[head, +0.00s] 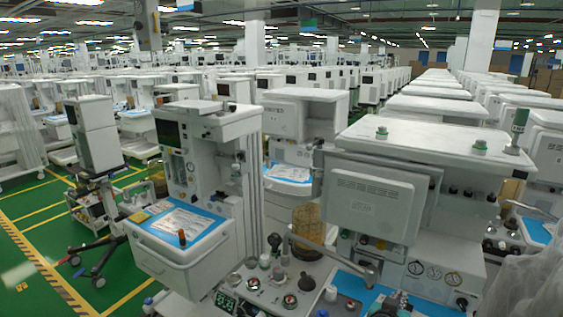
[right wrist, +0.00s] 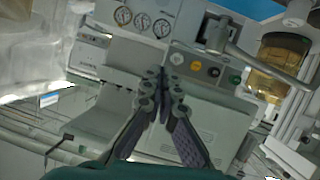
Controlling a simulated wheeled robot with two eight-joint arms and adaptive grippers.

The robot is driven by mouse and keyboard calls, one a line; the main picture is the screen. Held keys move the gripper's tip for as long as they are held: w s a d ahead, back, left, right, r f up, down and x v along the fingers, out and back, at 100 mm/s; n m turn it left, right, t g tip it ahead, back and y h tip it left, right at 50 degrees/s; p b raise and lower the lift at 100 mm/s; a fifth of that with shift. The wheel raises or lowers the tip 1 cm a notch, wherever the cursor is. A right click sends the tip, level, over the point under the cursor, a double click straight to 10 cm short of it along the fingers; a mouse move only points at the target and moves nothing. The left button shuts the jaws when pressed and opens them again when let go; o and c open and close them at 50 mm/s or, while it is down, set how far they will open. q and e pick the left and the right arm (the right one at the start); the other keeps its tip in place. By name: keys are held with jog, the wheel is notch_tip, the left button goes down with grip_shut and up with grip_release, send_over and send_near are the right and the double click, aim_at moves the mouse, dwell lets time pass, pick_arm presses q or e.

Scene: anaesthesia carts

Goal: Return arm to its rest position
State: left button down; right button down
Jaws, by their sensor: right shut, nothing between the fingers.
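My right gripper (right wrist: 162,75) is shut and empty in the right wrist view, its dark fingers together in front of a white anaesthesia cart. In the head view, a small dark part of it (head: 390,304) shows at the bottom edge, over the blue worktop. A grey metal arm (head: 333,256) slants across the near cart (head: 372,205), with a knob-like end at its lower right; it also shows in the right wrist view (right wrist: 255,62). The gripper is apart from this arm, to its right in the head view. My left gripper is not in view.
An amber canister (head: 307,222) stands behind the grey arm. Round gauges (head: 434,272) and knobs (head: 290,301) are close by. Another cart (head: 185,262) with a blue top stands left. Clear plastic sheeting (head: 525,285) hangs at right. Green floor (head: 40,215) is free at far left.

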jog(key=s+a+f+n+g+y, duration=0.2)
jog(key=s+a, duration=0.4)
jog(key=s, duration=0.3)
jog(key=s+a+f+n+g+y, duration=0.2)
jog(key=s+a+f+n+y, duration=0.2)
jog(key=s+a+y, duration=0.2)
jog(key=s+a, duration=0.1)
jog(key=s, duration=0.1)
jog(key=shift+s+a+y, duration=0.25)
jog(key=shift+s+y, duration=0.05)
jog(key=shift+s, duration=0.1)
